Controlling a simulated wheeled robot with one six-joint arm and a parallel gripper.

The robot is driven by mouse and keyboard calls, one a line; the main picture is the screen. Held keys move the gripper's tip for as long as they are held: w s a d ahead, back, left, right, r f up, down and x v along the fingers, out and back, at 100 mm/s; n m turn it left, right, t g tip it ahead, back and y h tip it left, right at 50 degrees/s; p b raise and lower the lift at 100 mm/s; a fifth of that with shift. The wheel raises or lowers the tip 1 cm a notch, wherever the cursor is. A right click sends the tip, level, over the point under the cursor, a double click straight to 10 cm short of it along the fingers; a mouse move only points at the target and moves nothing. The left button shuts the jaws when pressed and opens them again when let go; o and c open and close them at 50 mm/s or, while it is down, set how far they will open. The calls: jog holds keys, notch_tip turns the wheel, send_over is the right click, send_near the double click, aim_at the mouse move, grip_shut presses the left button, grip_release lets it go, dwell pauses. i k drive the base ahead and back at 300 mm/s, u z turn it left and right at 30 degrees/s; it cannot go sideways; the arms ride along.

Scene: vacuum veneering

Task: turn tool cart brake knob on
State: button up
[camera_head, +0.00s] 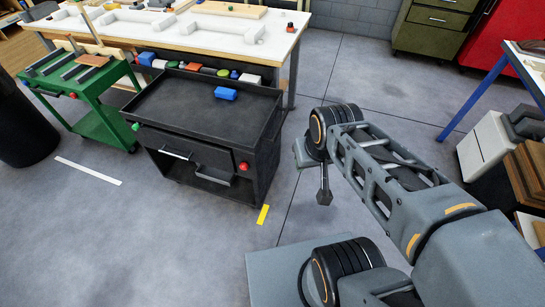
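A black cart (200,128) with a tray top stands left of centre. A red knob (244,166) sits at the right of its front face, and a small green knob (135,127) at its front left corner. A green cart (107,97) with tools on top stands to its left. It has a red knob (72,95) on its near side. Which cart is the tool cart is not marked. My gripper (324,198) hangs over the floor, right of the black cart and apart from both carts. Its fingers are too small and dark to read.
A white-topped workbench (215,33) stands behind both carts. A blue-legged table (475,95) and boxes (487,145) stand at the right.

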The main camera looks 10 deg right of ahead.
aim_at(244, 166)
jog(key=z, duration=0.65)
jog(key=i, duration=0.4)
jog(key=u, duration=2.8)
